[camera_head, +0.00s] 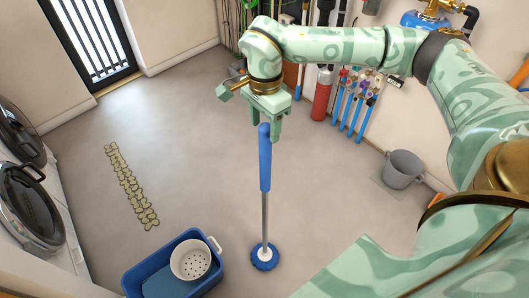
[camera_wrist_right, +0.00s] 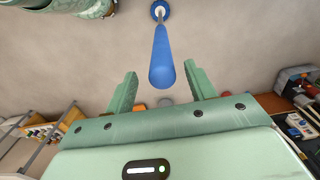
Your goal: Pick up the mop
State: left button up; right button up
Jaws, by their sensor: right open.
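The mop (camera_head: 265,165) stands upright on the floor in the head view, with a blue grip, a metal shaft and a round blue head (camera_head: 264,257). My right gripper (camera_head: 265,121) is open at the upper end of the grip, pointing down. In the right wrist view, the blue grip (camera_wrist_right: 162,55) appears between the two spread green fingers of the right gripper (camera_wrist_right: 159,84), with gaps on both sides. My left gripper is in neither view.
A blue tub (camera_head: 131,280) with a white strainer (camera_head: 190,259) stands left of the mop head. A grey bucket (camera_head: 403,168) stands at the right. A red extinguisher (camera_head: 322,94) and blue pipes (camera_head: 351,112) line the back wall. Open floor lies around the mop.

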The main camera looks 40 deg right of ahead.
aim_at(265, 135)
notch_tip(265, 135, down, 5)
jog(key=shift+w+d+r+b, duration=0.15)
jog(key=shift+r+b, duration=0.05)
jog(key=shift+b, duration=0.5)
jog(key=shift+r, duration=0.1)
jog(key=shift+c, duration=1.2)
jog(key=c, duration=0.9)
jog(key=shift+r, duration=0.15)
